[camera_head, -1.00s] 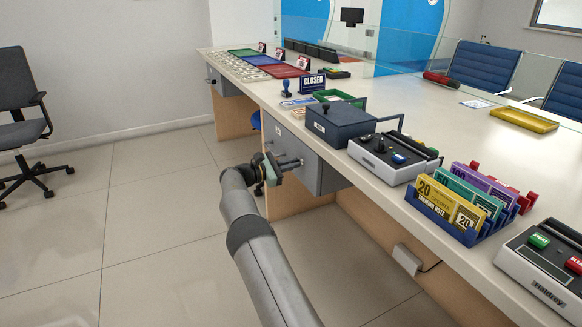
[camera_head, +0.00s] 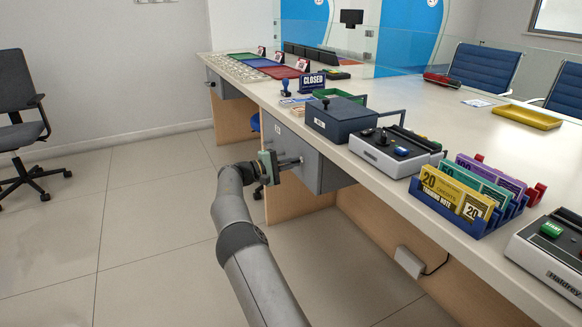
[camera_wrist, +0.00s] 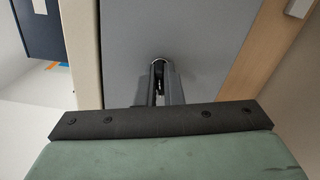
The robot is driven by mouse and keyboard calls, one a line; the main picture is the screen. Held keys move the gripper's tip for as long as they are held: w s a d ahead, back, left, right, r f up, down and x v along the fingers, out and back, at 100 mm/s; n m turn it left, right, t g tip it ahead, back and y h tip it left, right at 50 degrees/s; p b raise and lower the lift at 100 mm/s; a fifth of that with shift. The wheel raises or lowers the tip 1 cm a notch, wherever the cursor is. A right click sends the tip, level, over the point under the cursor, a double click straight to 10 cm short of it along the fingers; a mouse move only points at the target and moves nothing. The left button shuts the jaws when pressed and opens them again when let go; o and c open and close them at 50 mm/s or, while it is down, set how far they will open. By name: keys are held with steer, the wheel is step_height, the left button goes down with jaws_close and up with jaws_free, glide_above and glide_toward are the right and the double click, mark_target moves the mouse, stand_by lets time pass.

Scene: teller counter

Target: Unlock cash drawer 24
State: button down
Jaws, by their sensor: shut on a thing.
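The grey cash drawer (camera_head: 312,168) hangs under the counter, and its front looks closed. A small label (camera_head: 278,128) on it is too small to read. My gripper (camera_head: 299,161) points straight at the drawer front, its fingertips close against it. In the wrist view the two dark fingers (camera_wrist: 160,82) are nearly together in front of a round metal lock (camera_wrist: 158,61) on the grey panel. They are shut on a small dark thing, apparently the key, mostly hidden between them. I cannot tell how far it sits in the lock.
The counter top (camera_head: 430,110) overhangs the drawer. A stool seat shows behind my wrist.

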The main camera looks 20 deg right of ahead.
steer(key=shift+f+m+b, duration=0.1)
steer(key=shift+m+b, duration=0.55)
steer(key=shift+m, duration=0.85)
steer(key=c, duration=1.6)
jaws_free()
steer(key=shift+o, duration=0.2)
steer(key=a+p, duration=0.4)
steer(key=a, duration=1.3)
steer(key=shift+s+a, duration=0.25)
steer(key=shift+s, duration=0.15)
